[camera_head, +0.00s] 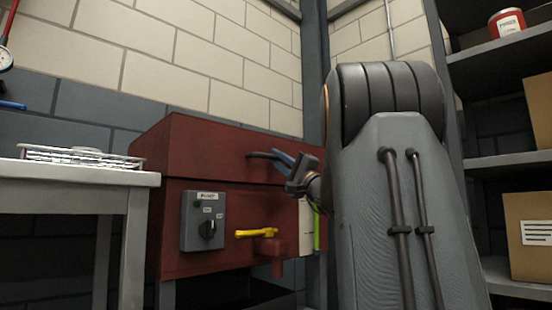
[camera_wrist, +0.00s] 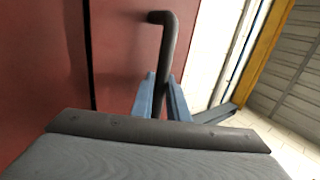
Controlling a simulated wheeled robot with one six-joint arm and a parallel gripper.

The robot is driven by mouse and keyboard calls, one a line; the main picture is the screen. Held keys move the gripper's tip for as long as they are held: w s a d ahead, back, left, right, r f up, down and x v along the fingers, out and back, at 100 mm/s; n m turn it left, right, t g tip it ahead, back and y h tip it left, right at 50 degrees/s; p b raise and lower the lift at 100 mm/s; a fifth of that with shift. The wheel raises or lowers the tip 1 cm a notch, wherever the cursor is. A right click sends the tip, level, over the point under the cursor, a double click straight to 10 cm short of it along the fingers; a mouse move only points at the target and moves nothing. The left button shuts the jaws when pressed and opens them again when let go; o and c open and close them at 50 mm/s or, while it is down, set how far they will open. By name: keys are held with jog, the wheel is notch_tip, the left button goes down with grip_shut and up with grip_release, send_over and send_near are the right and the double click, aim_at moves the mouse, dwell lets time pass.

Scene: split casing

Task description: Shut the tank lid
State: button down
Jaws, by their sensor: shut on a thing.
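The dark red tank (camera_head: 215,262) stands beside the grey table, with its red lid (camera_head: 205,145) as the upper part. A thin dark seam runs between lid and tank; I cannot tell whether the lid is fully seated. A dark bent handle (camera_head: 257,155) sticks out from the lid front, and it also shows in the wrist view (camera_wrist: 168,45). My gripper (camera_head: 285,160) is shut on this handle, its blue fingers on either side of the bar in the wrist view (camera_wrist: 160,98). My arm hides the tank's right end.
A grey control box (camera_head: 203,221) with a knob and a yellow-handled valve (camera_head: 256,233) are on the tank front. A metal table (camera_head: 75,170) with a tray (camera_head: 80,156) stands left. Shelves (camera_head: 500,160) with boxes and a red can (camera_head: 507,22) stand right.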

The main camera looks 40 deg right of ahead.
jog(key=c, duration=1.7)
grip_release()
jog(key=shift+w+f, duration=0.2)
jog(key=shift+f, duration=0.45)
jog(key=shift+s+d, duration=0.1)
jog(key=shift+p+v, duration=1.5)
jog(key=shift+v, duration=2.3)
jog(key=shift+s+r, duration=0.15)
jog(key=shift+r, duration=0.05)
